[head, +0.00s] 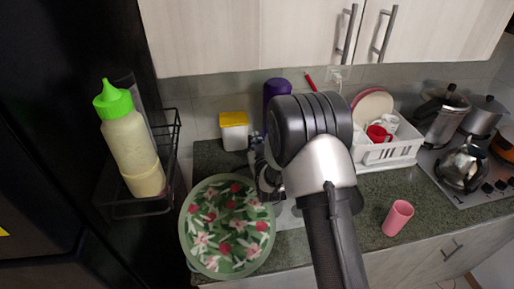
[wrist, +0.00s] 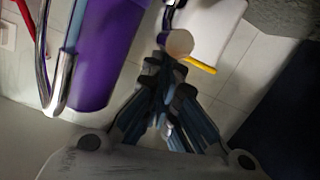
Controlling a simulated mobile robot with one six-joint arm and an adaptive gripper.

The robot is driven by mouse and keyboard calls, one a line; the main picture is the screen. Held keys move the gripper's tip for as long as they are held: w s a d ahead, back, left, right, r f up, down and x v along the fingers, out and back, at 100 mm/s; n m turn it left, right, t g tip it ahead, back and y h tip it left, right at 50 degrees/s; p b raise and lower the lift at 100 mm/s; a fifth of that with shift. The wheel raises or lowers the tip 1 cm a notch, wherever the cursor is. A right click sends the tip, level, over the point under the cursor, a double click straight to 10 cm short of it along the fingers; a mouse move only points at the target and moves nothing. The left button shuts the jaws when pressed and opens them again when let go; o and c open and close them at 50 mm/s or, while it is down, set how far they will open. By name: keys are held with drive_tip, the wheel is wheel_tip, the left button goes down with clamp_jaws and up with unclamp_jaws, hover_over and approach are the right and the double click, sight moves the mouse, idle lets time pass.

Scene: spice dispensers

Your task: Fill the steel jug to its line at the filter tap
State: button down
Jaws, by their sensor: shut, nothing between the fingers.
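My gripper (wrist: 165,62) is shut and empty in the wrist view. Its fingertips are close to a round beige knob-like end (wrist: 179,43) on a dark stem; I cannot tell whether they touch it. A curved steel pipe (wrist: 62,85), perhaps part of the tap, runs beside a purple cylinder (wrist: 105,50). The purple cylinder also shows behind my arm in the head view (head: 276,88). In the head view my arm hides most of the tap area and my fingertips. A shiny steel vessel (head: 463,167) stands on the stove at right; I cannot tell whether it is the jug.
A flowered green bowl (head: 227,228) sits on the counter at left. A yellow-lidded white container (head: 234,133) stands behind it. A white dish rack (head: 385,153) and a pink cup (head: 397,218) are right of my arm. Steel pots (head: 441,115) crowd the stove.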

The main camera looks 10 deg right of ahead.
drive_tip(key=shift+s+f+b, duration=0.55)
drive_tip(key=shift+f+b, duration=0.3)
drive_tip(key=shift+b, duration=0.4)
drive_tip(key=shift+s+a+f+b, duration=0.1)
drive_tip(key=shift+s+f+b, duration=0.45)
drive_tip(key=shift+b, duration=0.7)
drive_tip(key=shift+f, duration=0.3)
drive_tip(key=shift+s+f, duration=0.1)
wheel_tip(320, 180, up, 5)
drive_tip(key=w+p, duration=0.1)
drive_tip(key=p, duration=0.1)
drive_tip(key=s+a+f, duration=0.1)
drive_tip(key=s, duration=0.8)
drive_tip(key=shift+s+f, duration=0.2)
drive_tip(key=shift+s, duration=0.15)
drive_tip(key=shift+a, duration=0.1)
